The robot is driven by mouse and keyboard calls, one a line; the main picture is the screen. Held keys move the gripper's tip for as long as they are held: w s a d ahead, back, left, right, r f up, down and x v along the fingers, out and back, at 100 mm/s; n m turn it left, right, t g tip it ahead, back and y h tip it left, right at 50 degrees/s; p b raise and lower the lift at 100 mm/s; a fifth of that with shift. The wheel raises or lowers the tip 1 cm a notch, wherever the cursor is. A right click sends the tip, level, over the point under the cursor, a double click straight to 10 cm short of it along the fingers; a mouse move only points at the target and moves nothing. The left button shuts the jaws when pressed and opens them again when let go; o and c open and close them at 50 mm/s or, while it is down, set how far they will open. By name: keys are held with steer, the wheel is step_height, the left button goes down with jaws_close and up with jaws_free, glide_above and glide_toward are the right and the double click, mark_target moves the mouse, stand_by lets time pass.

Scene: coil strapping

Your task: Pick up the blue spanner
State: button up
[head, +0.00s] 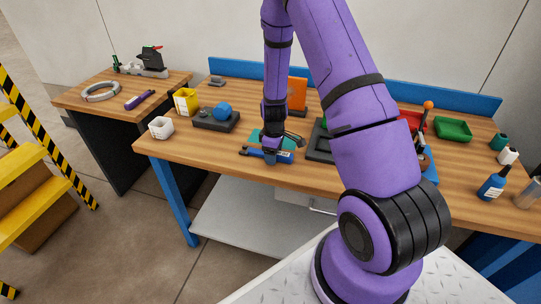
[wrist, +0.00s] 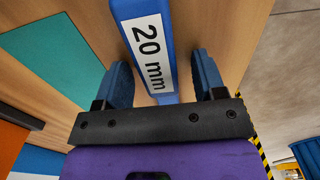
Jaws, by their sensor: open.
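The blue spanner (head: 285,157) lies near the front edge of the wooden workbench, left of centre in the head view. In the wrist view the spanner (wrist: 168,22) is a blue bar with a white label reading "20 mm". My gripper (head: 270,156) is low over it, fingers pointing down. In the wrist view my gripper (wrist: 162,72) is open, one blue finger on each side of the spanner, with a visible gap on both sides. Whether the fingers touch the bench cannot be told. Part of the spanner is hidden by the gripper.
A green mat (wrist: 55,55) lies close to the spanner. The bench's front edge is close.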

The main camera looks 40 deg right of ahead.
jaws_close()
